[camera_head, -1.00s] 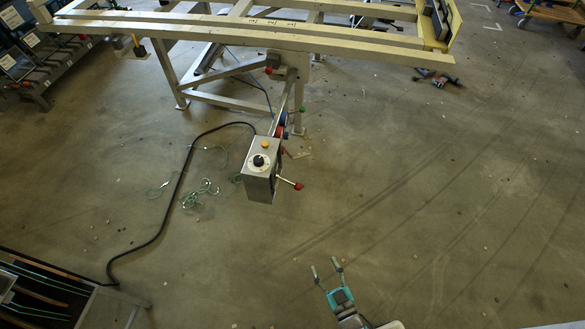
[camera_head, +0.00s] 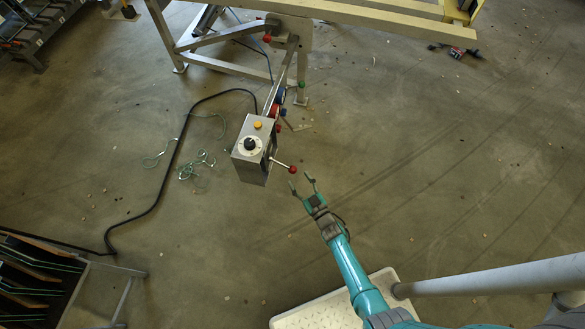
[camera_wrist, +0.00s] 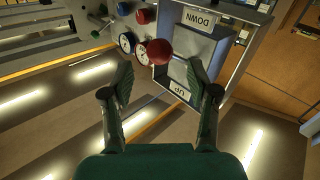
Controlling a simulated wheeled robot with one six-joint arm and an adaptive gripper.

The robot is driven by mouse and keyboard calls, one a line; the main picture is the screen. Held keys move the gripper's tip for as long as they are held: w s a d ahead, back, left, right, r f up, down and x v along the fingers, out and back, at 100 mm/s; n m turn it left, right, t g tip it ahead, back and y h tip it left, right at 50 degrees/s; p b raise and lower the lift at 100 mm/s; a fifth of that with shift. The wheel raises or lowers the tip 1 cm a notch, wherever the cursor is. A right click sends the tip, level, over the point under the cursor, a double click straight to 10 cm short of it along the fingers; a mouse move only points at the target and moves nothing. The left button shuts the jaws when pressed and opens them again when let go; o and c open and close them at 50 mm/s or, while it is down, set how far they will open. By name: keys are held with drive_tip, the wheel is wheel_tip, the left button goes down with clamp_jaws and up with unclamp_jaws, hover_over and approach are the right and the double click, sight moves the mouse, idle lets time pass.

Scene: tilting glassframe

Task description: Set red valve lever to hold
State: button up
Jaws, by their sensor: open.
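The red ball knob of the valve lever (camera_head: 293,169) sticks out on a thin rod from the right side of the grey control box (camera_head: 252,165). In the wrist view the red knob (camera_wrist: 158,52) shows beyond and between my fingertips. Behind it is a panel with a "DOWN" label (camera_wrist: 199,20) and an "UP" label (camera_wrist: 180,93). My gripper (camera_head: 301,180) is open and empty, just below and right of the knob in the head view. Its two fingers also show in the wrist view (camera_wrist: 160,76). I cannot tell whether a finger touches the knob.
The control box has a black dial (camera_head: 249,144) and a yellow button (camera_head: 257,125). Two round gauges, a blue knob (camera_wrist: 124,14) and another red knob (camera_wrist: 143,16) sit near the lever. The beige frame (camera_head: 370,18) stands behind.

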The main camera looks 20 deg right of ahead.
sight(292, 170)
drive_tip(key=shift+w+a, duration=0.25)
drive_tip(key=shift+w, duration=1.2)
drive_tip(key=shift+w+a, duration=0.2)
drive_tip(key=shift+w, duration=1.25)
clamp_jaws()
